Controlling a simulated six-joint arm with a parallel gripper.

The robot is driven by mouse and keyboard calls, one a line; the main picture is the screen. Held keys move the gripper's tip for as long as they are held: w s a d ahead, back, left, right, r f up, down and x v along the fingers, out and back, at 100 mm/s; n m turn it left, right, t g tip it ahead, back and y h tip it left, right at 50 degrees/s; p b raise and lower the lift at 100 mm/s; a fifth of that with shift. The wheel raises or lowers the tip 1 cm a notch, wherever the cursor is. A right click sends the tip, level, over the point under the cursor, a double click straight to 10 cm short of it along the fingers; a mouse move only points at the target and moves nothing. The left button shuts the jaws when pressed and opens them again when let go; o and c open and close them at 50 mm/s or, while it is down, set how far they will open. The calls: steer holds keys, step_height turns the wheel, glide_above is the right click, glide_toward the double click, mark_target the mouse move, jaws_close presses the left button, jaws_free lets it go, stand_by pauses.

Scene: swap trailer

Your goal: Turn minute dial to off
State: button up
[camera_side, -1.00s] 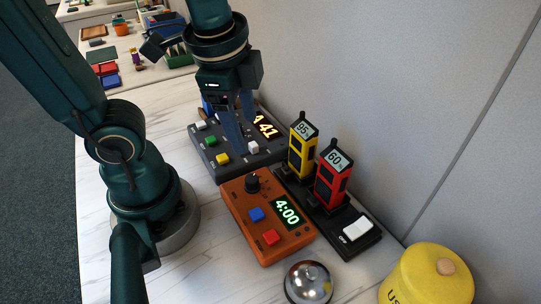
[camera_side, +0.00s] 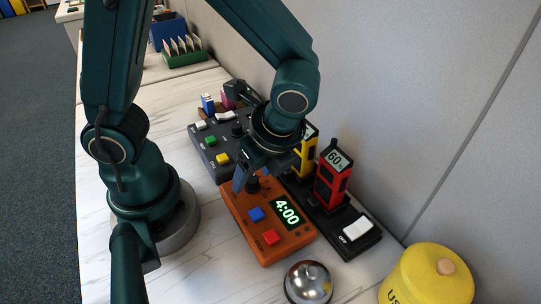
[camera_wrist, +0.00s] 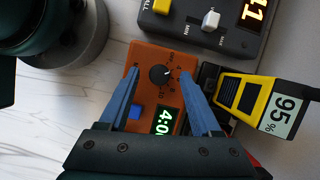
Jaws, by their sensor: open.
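The orange timer box (camera_side: 243,226) stands on the white table, with a blue button (camera_side: 256,214), a red button (camera_side: 271,237) and a display (camera_side: 287,211) reading 4:00. Its round black dial (camera_wrist: 159,75) shows in the wrist view, with a white pointer line and small markings around it too small to read surely. In the side view the dial is partly hidden by my gripper (camera_side: 246,182). My gripper is open above the box. In the wrist view its two blue fingers (camera_wrist: 173,77) stand on either side of the dial, apart from it, with nothing between them but the dial.
A dark grey console (camera_side: 207,158) with coloured buttons lies behind the timer. A yellow radio (camera_wrist: 248,98) and a red radio (camera_side: 331,179) stand close on the right in a black charger (camera_side: 361,245). A silver bell (camera_side: 308,283) and yellow canister (camera_side: 428,278) are in front.

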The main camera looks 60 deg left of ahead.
steer(key=shift+a+f, duration=0.15)
steer(key=shift+f, duration=0.2)
jaws_close()
steer(key=shift+n, duration=0.3)
steer(key=n+g, duration=0.1)
steer(key=n, duration=0.2)
steer(key=shift+h, duration=0.3)
steer(key=shift+w+n+g+h, duration=0.15)
steer(key=shift+n+g+h, duration=0.4)
steer(key=shift+n, duration=1.15)
